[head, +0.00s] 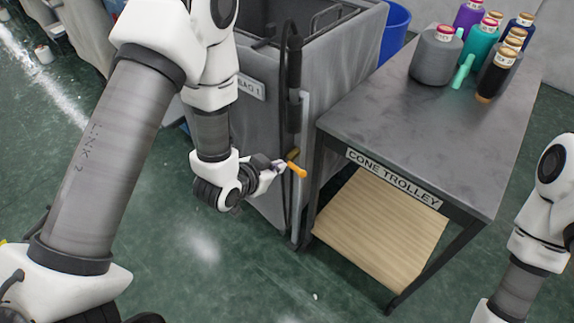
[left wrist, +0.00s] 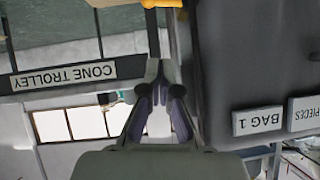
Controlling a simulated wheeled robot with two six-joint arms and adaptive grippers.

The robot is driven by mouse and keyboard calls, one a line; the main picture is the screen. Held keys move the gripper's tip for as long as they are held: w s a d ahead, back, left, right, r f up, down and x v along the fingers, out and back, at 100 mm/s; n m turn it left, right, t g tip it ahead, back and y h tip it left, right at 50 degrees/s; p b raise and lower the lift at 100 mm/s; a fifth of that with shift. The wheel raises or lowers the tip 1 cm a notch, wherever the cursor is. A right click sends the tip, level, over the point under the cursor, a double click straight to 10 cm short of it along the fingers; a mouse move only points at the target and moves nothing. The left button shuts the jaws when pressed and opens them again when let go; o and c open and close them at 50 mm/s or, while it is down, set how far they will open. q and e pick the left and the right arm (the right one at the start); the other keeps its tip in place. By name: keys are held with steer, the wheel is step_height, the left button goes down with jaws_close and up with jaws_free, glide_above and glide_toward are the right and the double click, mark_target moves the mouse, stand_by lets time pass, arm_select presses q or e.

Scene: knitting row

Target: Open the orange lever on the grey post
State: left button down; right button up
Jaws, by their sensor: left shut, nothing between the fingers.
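The orange lever (head: 297,169) sticks out from the grey post (head: 303,215) at the corner of the grey bag frame, pointing down to the right in the head view. My left gripper (head: 280,166) is at the lever's left side, with its fingers shut and nothing held. I cannot tell from the head view whether it touches the lever. In the left wrist view the closed fingers (left wrist: 162,72) stand apart from the orange lever (left wrist: 160,3), which is cut off at the top edge. My right gripper is out of view.
The cone trolley (head: 385,120) stands right of the post, with several yarn cones on top and a wooden lower shelf (head: 375,232). A dark hose (head: 292,75) hangs beside the post. A blue bin (head: 396,25) stands behind. Green floor is clear in front.

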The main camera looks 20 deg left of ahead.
arm_select(q)
glide_above(293, 168)
steer(key=s+d, duration=0.1)
steer(key=s, duration=0.2)
step_height(293, 168, down, 5)
steer(key=f, duration=0.3)
steer(key=shift+w+a+f, duration=0.1)
steer(key=shift+w+a, duration=0.05)
steer(key=shift+w, duration=0.25)
steer(key=shift+w+f, duration=0.15)
steer(key=shift+f, duration=0.25)
